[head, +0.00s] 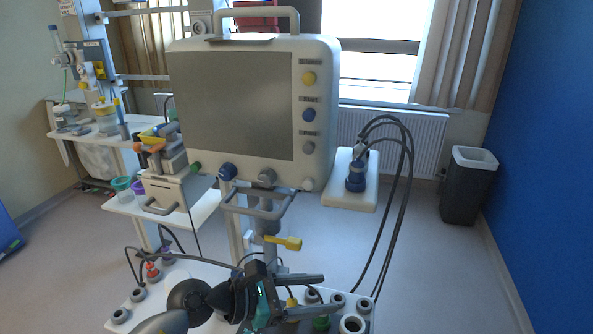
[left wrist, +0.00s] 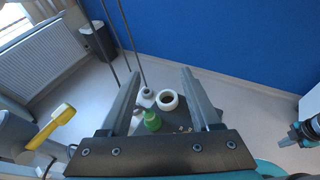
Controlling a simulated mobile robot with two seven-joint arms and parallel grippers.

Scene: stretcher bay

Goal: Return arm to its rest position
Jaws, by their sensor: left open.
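My left gripper (head: 322,294) is low in the head view, with its arm coming in from the bottom left. Its two dark fingers point right and stand apart with nothing between them. In the left wrist view the open fingers of my left gripper (left wrist: 162,76) frame a green-topped item (left wrist: 152,121) and a white ring (left wrist: 167,100) beyond them. In the head view the gripper is in front of the white lower shelf (head: 118,323) of the monitor stand and hides part of it. My right gripper does not show in the head view.
A large monitor (head: 235,105) stands above the gripper, with a yellow lever (head: 283,243) on its pole. Black cables (head: 397,215) hang at the right of the stand. Several round sockets (head: 353,324) line the lower shelf. A grey bin (head: 468,185) stands by the blue wall. Open floor lies between.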

